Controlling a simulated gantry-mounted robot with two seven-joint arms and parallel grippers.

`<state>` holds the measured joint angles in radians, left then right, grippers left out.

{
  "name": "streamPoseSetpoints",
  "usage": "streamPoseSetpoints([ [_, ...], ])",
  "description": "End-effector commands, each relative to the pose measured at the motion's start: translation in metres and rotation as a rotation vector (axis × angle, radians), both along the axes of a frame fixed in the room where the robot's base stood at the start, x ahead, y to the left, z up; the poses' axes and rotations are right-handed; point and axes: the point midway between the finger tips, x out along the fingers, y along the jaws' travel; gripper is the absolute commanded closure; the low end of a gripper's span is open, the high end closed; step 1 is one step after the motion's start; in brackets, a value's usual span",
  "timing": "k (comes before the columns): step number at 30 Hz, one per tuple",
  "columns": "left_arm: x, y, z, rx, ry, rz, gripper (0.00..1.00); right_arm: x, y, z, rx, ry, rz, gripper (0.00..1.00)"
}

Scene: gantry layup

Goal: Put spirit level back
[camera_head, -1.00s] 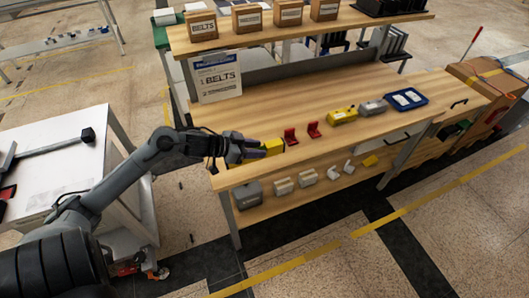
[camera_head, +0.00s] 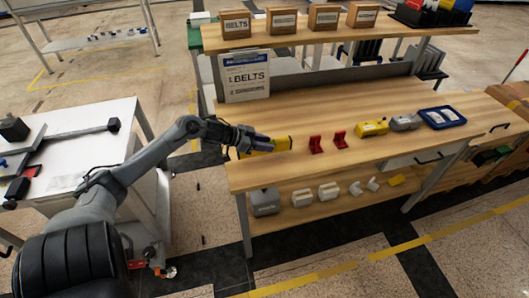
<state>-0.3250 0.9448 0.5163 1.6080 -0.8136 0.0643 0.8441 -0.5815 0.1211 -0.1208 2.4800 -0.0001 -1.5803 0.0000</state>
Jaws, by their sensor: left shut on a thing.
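The spirit level (camera_head: 281,144) looks like a yellow bar at the left end of the wooden workbench (camera_head: 290,115). My left gripper (camera_head: 262,141) is shut on it, and the fingers hide part of the bar. The yellow bar sticks out to the right of the fingers, over or just above the bench top; I cannot tell whether it touches the wood. Two red holders (camera_head: 315,145) (camera_head: 340,139) stand on the bench to its right, apart from it and empty. My right gripper is not in view.
Right of the holders are a yellow tool (camera_head: 371,128), a grey tool (camera_head: 405,122) and a blue tray (camera_head: 441,117). Boxes (camera_head: 281,21) sit on the upper shelf. A white table (camera_head: 75,150) is at left.

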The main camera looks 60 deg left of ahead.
Motion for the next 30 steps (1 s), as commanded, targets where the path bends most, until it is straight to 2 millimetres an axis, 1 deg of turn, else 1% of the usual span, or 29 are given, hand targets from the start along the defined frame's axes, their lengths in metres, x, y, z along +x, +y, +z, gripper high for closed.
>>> streamPoseSetpoints([
  [9,0.0,-0.001,-0.036,-0.001,-0.002,0.0,1.0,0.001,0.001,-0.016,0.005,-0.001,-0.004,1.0],
  [23,0.0,-0.001,-0.041,-0.001,-0.002,0.0,1.0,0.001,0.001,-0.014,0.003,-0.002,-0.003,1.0],
  [24,0.0,-0.001,-0.041,-0.001,-0.001,0.0,0.57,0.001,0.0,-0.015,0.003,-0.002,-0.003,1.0],
  [28,0.0,-0.001,-0.041,-0.001,0.0,0.0,0.38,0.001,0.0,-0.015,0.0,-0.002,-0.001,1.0],
  [30,0.0,-0.001,-0.041,0.0,0.0,0.0,0.38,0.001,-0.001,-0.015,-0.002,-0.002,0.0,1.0],
])
